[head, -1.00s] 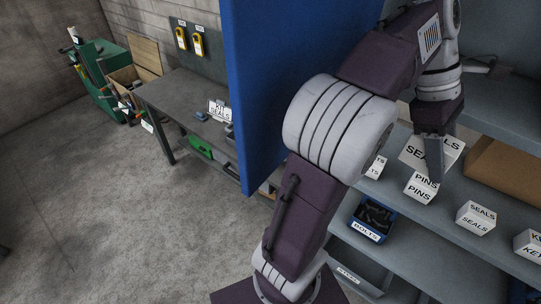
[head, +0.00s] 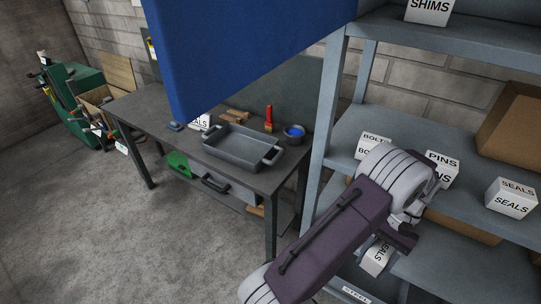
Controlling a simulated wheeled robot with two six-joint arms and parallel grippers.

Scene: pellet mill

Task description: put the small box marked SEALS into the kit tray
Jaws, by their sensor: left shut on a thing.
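My left gripper (head: 388,246) is shut on a small white box marked SEALS (head: 376,259). It holds the box tilted in front of the shelf unit, partly hidden behind my left arm and gripper. A second white SEALS box (head: 511,199) sits on the middle shelf at right. My right gripper is not in view.
A big blue panel (head: 240,50) hangs in the upper left and covers part of the bench (head: 140,110). A red-topped bottle (head: 269,117) and a blue-filled bowl (head: 294,133) stand behind the tray. A shelf post (head: 327,130) rises between bench and shelves. BOLTS (head: 372,143) and PINS (head: 440,166) boxes stand on the shelf.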

